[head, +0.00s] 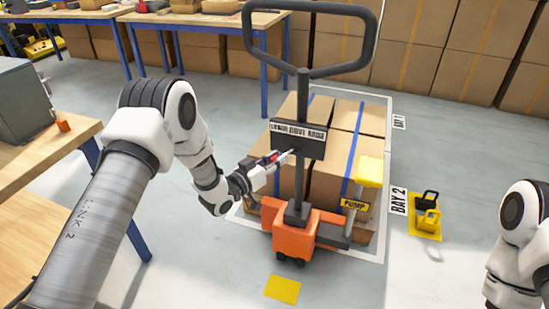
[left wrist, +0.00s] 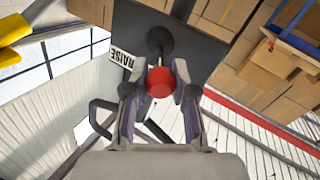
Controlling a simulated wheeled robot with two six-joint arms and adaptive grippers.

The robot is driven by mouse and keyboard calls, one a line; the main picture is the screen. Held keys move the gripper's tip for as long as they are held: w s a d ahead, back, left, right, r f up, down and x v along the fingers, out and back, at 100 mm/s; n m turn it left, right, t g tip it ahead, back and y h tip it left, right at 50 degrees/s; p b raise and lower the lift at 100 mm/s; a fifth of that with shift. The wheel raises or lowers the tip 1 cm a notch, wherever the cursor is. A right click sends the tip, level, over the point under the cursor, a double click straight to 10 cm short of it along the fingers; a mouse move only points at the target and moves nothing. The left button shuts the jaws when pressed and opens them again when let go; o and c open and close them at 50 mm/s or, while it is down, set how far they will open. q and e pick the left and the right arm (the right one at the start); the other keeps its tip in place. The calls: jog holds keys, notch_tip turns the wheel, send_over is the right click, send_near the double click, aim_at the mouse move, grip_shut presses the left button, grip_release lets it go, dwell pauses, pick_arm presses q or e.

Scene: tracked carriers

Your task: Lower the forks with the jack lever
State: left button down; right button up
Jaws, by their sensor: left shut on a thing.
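The orange pallet jack (head: 293,240) stands upright in Bay 2 with its black loop handle (head: 370,42) on top. A dark plate on its mast has a label (head: 298,131) reading LOWER, DRIVE, RAISE; part of the label, RAISE, shows in the left wrist view (left wrist: 122,57). The jack lever sticks out from this plate and ends in a red knob (left wrist: 160,82). My left gripper (head: 272,160) is shut on the red knob, with a finger on each side of it. The forks are hidden beneath the strapped boxes. My right gripper is out of view.
Strapped cardboard boxes (head: 334,185) stand behind the jack. A yellow-topped pump lever (head: 369,171) rises at its right. A yellow floor mark (head: 283,289) lies in front. A wooden bench (head: 60,150) stands at left.

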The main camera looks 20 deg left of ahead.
pick_arm(q)
jog(key=shift+s+d+n+t+y, duration=0.25)
jog(key=shift+d+n+y, duration=0.25)
jog(key=shift+d, duration=0.45)
jog(key=shift+s+d+n+t+y, duration=0.3)
jog(key=shift+d+y, duration=0.3)
jog(key=shift+d, duration=0.3)
jog(key=c, duration=0.9)
grip_release()
jog(key=shift+w+d, duration=0.1)
jog(key=shift+d, duration=0.1)
